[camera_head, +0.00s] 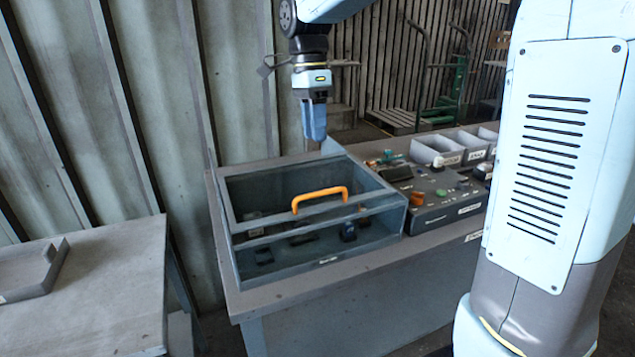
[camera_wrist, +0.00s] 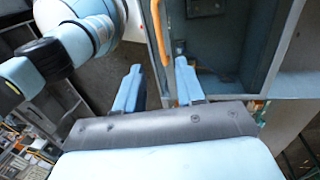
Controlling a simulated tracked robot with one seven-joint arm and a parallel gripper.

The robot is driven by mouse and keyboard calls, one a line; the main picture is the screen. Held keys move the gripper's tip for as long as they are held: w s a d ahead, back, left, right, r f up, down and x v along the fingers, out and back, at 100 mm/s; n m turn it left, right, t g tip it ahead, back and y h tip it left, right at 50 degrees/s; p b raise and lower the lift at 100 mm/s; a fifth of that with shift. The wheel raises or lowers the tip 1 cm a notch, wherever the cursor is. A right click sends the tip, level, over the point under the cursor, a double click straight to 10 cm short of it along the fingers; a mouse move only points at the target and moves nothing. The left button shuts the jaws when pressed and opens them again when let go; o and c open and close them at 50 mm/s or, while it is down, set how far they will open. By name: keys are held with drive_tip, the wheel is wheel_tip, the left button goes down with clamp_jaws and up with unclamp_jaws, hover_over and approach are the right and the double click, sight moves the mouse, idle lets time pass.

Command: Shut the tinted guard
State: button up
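The tinted guard (camera_head: 270,190) is a dark see-through panel in a grey frame over the box (camera_head: 320,262) on the bench. An orange handle (camera_head: 320,197) stands on its front bar. The guard lies low over the box; a strip shows between its front bar and the box's front rim, and I cannot tell whether they touch. My gripper (camera_head: 314,138) hangs pointing down above the back of the box, apart from the handle. In the wrist view my gripper (camera_wrist: 158,85) has its fingers apart with nothing between them; the handle (camera_wrist: 163,32) shows beyond them.
A control panel (camera_head: 440,205) with buttons stands right of the box, with grey bins (camera_head: 437,150) behind it. A second table (camera_head: 95,290) with a tray (camera_head: 30,275) stands at the left. A corrugated wall (camera_head: 130,90) rises behind.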

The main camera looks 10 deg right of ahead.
drive_tip(key=f, duration=0.4)
drive_tip(key=s+f, duration=0.1)
drive_tip(key=f, duration=0.3)
drive_tip(key=s+f, duration=0.1)
drive_tip(key=f, duration=0.2)
drive_tip(key=shift+s+d+f, duration=0.15)
drive_tip(key=shift+d+f, duration=0.2)
drive_tip(key=shift+f, duration=0.05)
clamp_jaws()
